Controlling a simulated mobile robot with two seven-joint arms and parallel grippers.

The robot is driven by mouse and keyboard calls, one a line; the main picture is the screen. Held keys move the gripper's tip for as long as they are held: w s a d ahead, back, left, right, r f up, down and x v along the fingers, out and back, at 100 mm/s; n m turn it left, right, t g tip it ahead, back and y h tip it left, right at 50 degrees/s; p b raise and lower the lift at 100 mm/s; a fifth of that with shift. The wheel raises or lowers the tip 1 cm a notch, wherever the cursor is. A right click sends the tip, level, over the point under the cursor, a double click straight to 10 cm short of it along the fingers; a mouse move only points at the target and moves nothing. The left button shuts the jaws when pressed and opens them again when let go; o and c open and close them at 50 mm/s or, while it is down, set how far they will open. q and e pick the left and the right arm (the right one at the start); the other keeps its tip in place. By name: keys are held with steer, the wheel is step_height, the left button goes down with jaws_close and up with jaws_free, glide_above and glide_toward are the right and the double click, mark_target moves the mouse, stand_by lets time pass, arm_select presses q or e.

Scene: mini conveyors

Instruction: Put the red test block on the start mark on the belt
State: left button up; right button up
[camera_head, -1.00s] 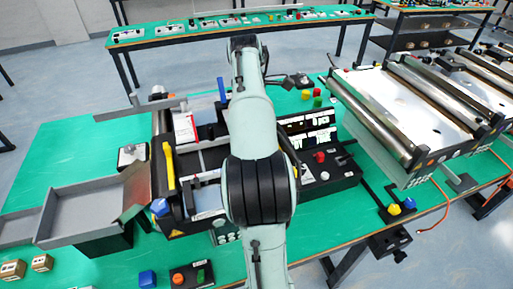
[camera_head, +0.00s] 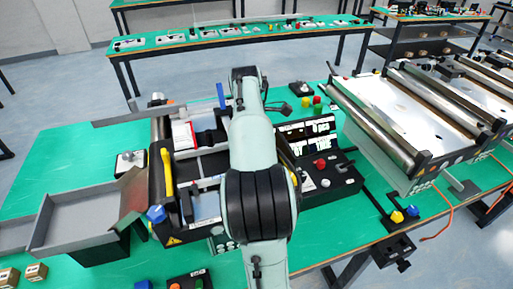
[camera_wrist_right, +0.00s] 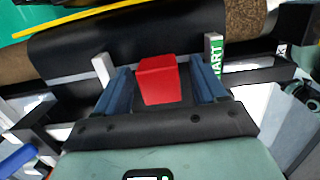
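The red test block (camera_wrist_right: 158,82) shows in the right wrist view, over the dark belt (camera_wrist_right: 155,40) and between the fingers of my right gripper (camera_wrist_right: 160,72). The fingers are apart, with a narrow gap visible on each side of the block. A pale line (camera_wrist_right: 75,78) crosses the belt beside the fingers. A green label reading partly "START" (camera_wrist_right: 217,58) is at the belt's right edge, partly covered by the right fingertip. Whether the block touches the belt is hard to tell. In the head view my arm hides the right gripper and block. My left gripper is not in view.
The mini conveyor has a yellow strip (camera_head: 168,172) at its left. A grey tray (camera_head: 85,218) stands left of it. A control box with a red button (camera_head: 319,164) is at its right. Other roller conveyors (camera_head: 400,105) stand further right.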

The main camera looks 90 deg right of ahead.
arm_select(q)
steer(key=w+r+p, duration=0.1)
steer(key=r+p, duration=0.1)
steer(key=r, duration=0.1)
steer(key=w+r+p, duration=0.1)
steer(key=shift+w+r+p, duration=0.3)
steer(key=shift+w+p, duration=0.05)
steer(key=shift+p, duration=0.05)
arm_select(e)
step_height(320, 180, up, 12)
steer(key=w, duration=0.1)
steer(key=shift+w+a+r, duration=0.2)
steer(key=shift+a, duration=0.05)
steer(key=shift+f, duration=0.1)
